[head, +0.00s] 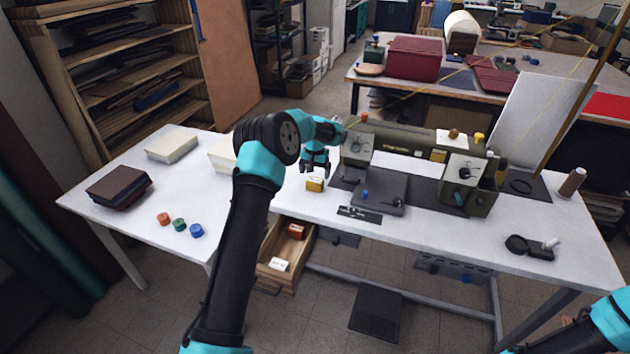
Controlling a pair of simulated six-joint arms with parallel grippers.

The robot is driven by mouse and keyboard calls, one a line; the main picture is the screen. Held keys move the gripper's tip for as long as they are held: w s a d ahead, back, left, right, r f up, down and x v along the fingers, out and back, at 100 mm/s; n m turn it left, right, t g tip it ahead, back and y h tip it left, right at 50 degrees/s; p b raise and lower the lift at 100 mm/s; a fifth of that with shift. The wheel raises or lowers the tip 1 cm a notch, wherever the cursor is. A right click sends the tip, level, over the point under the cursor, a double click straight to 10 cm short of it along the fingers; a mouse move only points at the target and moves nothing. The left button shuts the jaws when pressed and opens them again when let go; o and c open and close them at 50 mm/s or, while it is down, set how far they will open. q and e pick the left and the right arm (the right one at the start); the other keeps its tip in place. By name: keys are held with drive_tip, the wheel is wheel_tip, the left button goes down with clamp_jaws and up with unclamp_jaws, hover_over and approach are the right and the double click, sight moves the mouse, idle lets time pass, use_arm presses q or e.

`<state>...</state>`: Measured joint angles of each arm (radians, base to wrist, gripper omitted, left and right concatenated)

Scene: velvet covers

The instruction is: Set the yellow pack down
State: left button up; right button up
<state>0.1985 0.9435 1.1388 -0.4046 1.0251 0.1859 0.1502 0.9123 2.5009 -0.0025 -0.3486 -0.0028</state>
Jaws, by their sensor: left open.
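The small yellow pack (315,185) sits on the white table near its front edge, just left of the dark grey machine plate. My left gripper (316,172) points down right above the pack, with its jaws open. Whether the fingertips still touch the pack is too small to tell. My right arm shows only at the bottom right corner, and its gripper is outside the view.
The green machine (410,148) stands to the right. Orange, green and blue discs (179,224) and dark folded covers (119,187) lie at left.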

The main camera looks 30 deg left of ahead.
sight(315, 180)
use_arm(q)
wheel_tip(315, 180, up, 6)
drive_tip(key=shift+f, duration=0.1)
idle(0.7)
